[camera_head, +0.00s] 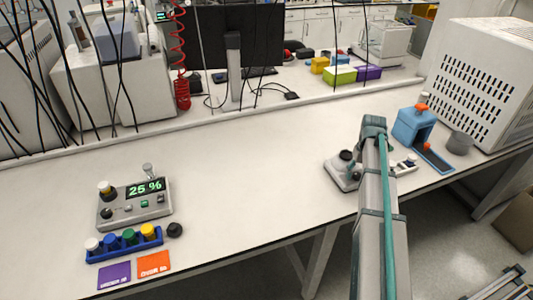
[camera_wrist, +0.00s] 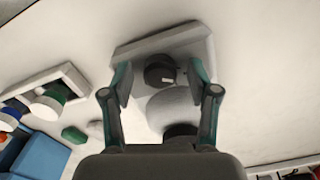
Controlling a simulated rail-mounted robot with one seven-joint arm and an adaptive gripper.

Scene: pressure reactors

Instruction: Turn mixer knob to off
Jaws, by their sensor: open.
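The mixer, a small white device (camera_head: 336,169), sits on the bench left of my arm. In the wrist view its pale body (camera_wrist: 190,42) fills the upper middle. A round black knob (camera_wrist: 160,72) with a light mark is on its face. My gripper (camera_wrist: 160,80) is open, with one teal-and-grey finger on each side of the knob. I cannot tell whether a finger touches it. A whitish round part and a second dark round part show below the knob, partly cut off by my gripper. In the head view my arm hides part of the mixer.
A blue stand (camera_head: 414,124) and a grey cup (camera_head: 459,142) are right of my arm. A control box reading 25 % (camera_head: 136,203) and a blue rack of vials (camera_head: 124,243) are far left. The bench middle is clear.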

